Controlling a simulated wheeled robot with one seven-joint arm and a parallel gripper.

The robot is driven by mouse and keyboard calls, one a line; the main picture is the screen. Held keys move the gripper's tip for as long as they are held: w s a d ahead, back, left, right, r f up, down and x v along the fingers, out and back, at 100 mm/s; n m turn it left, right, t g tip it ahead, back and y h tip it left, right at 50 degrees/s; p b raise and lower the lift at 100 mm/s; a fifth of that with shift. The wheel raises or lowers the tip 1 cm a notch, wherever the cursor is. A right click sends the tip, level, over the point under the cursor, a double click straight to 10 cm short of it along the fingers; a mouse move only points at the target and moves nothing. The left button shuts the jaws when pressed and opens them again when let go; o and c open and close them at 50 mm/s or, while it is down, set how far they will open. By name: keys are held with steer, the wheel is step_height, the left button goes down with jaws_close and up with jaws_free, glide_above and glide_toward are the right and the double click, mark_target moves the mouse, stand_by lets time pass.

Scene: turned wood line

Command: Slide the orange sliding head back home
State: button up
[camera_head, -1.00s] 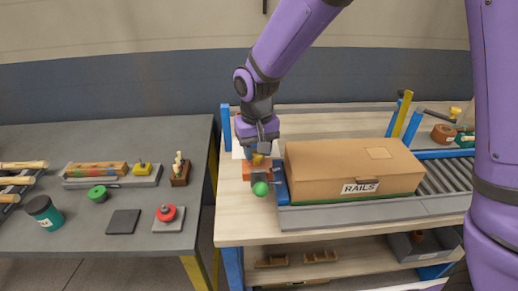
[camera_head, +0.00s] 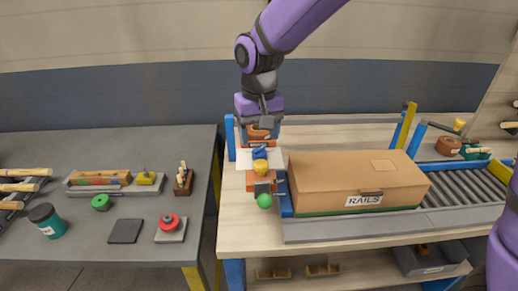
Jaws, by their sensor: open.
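The orange sliding head (camera_head: 251,182) sits at the left end of the conveyor, on the near-left part of the wooden bench. A yellow knob (camera_head: 260,166) stands on it, with a blue part just behind, and a green ball (camera_head: 264,201) is at its front. My gripper (camera_head: 260,138) is above and behind the head, pointing down, open and apart from it. A brownish-orange round thing shows between the fingers; I cannot tell whether it lies behind them. The rail under the head is mostly hidden.
A cardboard box (camera_head: 352,183) marked RAILS stands on the conveyor (camera_head: 470,186) just right of the head. Blue and yellow posts (camera_head: 405,124) rise behind it. The grey table (camera_head: 77,225) at left holds several small parts. A gap separates table and bench.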

steer(key=shift+r, duration=1.3)
steer(key=s+d+r+t, duration=0.1)
steer(key=s+d+r, duration=0.15)
steer(key=d, duration=0.25)
steer(key=s+d+r+m+t, duration=0.1)
steer(key=s+d+r, duration=0.1)
steer(key=d+r, duration=0.3)
steer(key=s+d+r, duration=0.2)
steer(key=d, duration=0.4)
steer(key=s+d+r+m+t, duration=0.1)
steer(key=s+d+m+t, duration=0.1)
steer(key=s+d, duration=0.9)
steer(key=shift+s+d+r+t, duration=0.15)
steer(key=shift+s+r+t, duration=0.35)
steer(key=shift+s, duration=1.3)
steer(key=shift+f, duration=0.1)
